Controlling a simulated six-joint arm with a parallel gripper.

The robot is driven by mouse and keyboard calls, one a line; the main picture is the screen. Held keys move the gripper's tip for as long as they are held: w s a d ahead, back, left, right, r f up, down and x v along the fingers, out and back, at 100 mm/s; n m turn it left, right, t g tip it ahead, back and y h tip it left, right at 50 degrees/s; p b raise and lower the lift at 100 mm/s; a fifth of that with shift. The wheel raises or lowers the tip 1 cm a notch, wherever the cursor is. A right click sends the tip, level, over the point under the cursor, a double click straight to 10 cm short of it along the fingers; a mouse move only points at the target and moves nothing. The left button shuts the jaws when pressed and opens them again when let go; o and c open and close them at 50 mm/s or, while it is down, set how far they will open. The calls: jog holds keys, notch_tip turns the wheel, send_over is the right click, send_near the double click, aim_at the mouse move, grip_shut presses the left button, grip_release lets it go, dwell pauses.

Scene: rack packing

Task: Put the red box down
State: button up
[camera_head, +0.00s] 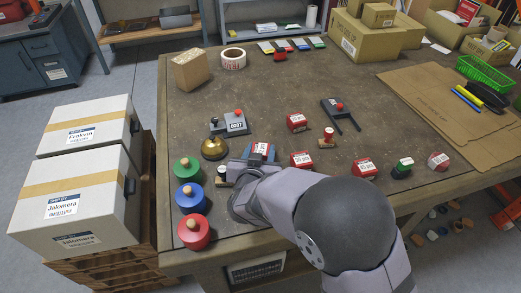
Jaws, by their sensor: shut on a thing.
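My gripper (259,156) is over the front left part of the table, at the end of my arm. It is shut on a small red box (262,147) with a white label. The arm and gripper hide much of this box, and I cannot tell whether it touches the table. Similar red boxes stand on the table: one farther back (297,122), one just right of my gripper (301,160), one farther right (363,168) and one near the right edge (438,161).
Red (194,234), blue (190,199) and green (187,170) round pieces with wooden knobs line the left edge. A brass bell (214,149) and a numbering stamp (234,123) stand behind. Cardboard sheets (440,105) cover the right side. The table middle (265,90) is clear.

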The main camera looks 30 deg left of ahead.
jog(key=shift+f+b, duration=0.1)
jog(key=shift+b, duration=0.3)
jog(key=o, duration=1.1)
jog(key=shift+r+p, duration=0.25)
jog(key=shift+p, duration=0.25)
jog(key=b+v, duration=0.2)
jog(key=v, duration=1)
jog(key=shift+f, duration=0.1)
jog(key=shift+w, duration=0.1)
